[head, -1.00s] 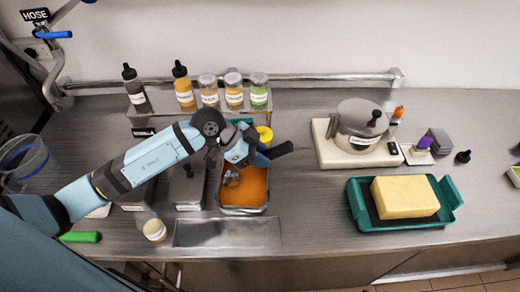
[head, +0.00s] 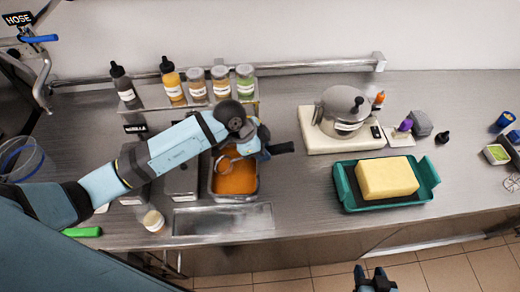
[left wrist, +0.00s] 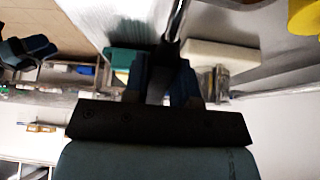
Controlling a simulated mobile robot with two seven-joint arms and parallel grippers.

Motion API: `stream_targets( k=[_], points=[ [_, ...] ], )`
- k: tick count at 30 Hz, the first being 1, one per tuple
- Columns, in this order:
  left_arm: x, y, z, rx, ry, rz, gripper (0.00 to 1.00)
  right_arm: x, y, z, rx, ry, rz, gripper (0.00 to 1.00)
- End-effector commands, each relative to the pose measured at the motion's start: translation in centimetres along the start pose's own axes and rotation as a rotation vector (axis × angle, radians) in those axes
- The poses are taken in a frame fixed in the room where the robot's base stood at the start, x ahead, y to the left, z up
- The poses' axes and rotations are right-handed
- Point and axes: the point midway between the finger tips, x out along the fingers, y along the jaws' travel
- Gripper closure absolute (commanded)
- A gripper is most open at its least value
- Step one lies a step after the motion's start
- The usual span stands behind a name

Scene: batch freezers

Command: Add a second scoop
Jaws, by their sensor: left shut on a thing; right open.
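My left gripper (head: 264,144) is shut on a scoop, whose black handle (head: 281,148) points right. The scoop's metal bowl (head: 228,161) is at the back part of an open metal tub (head: 236,198) of orange ice cream (head: 236,181). I cannot tell whether the bowl touches the orange surface. In the left wrist view the dark handle (left wrist: 158,82) shows between the fingers. A small pale cup (head: 152,220) stands on the counter, front left of the tub; its contents are unclear. My right gripper (head: 376,281) is open and empty at the bottom edge, in front of the counter.
Lidded metal tubs (head: 182,182) stand left of the orange tub. Bottles and jars (head: 196,86) line a rack behind. A recessed metal pan (head: 222,219) lies in front.

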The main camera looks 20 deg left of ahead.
Motion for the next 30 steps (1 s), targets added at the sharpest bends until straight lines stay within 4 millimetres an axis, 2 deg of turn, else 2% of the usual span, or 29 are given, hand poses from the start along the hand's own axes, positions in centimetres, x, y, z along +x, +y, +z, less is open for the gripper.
stream_targets(
  k=[16, 22, 30],
  points=[
    [-3.2, 0.0, -2.3, 0.001, 0.003, -0.002, 0.99, -0.1, -0.2, -0.8, -0.005, 0.014, -0.007, 0.53],
    [-2.4, -0.1, -3.6, 0.003, -0.167, 0.000, 0.99, -0.1, -0.2, -0.6, -0.006, 0.012, -0.007, 0.53],
    [-1.6, 0.0, -4.3, 0.002, -0.320, 0.001, 0.99, -0.1, 0.0, -0.2, -0.006, 0.005, -0.003, 0.53]
  ],
)
